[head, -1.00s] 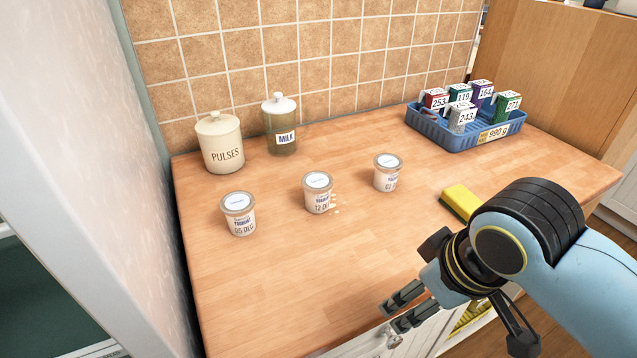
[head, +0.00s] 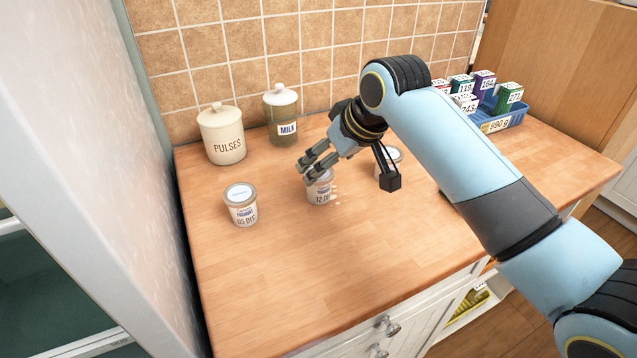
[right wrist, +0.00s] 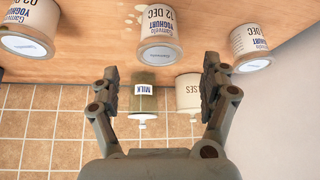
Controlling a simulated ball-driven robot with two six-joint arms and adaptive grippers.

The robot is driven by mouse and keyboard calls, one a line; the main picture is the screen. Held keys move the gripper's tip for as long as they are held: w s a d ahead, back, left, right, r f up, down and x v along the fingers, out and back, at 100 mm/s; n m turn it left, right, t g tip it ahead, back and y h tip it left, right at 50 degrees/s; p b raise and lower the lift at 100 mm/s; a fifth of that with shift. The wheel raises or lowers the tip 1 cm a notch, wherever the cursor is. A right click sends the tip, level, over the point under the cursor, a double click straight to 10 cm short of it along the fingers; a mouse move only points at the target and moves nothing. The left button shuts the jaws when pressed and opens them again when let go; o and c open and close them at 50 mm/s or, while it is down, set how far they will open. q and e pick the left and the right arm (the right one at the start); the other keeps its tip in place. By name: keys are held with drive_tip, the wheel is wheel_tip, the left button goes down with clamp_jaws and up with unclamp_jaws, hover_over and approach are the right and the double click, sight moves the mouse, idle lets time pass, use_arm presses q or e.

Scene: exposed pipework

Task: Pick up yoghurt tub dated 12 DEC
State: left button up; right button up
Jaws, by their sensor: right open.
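The yoghurt tub marked 12 DEC (head: 319,192) stands upright on the wooden worktop, in the middle of three tubs; the gripper partly hides its lid. In the right wrist view, which is upside down, this tub (right wrist: 160,35) is at top centre, ahead of the spread fingers. My right gripper (head: 310,166) is open and empty at the tub's upper part; contact cannot be told. It also shows in the right wrist view (right wrist: 160,67). The 05 DEC tub (head: 241,208) stands to the left. A third tub (head: 396,155) is partly hidden behind my wrist. My left gripper is not in view.
The PULSES jar (head: 222,140) and the MILK jar (head: 282,125) stand behind, near the tiled wall. A blue basket (head: 497,125) with several numbered boxes is at the back right. The worktop's front left is clear.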

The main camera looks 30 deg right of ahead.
sight(319, 185)
drive_tip(key=x, duration=0.5)
drive_tip(key=shift+w+f+p, duration=0.1)
drive_tip(key=shift+f+p, duration=0.2)
drive_tip(key=shift+f, duration=0.05)
drive_tip(key=c, duration=1.2)
drive_tip(key=shift+r, duration=0.1)
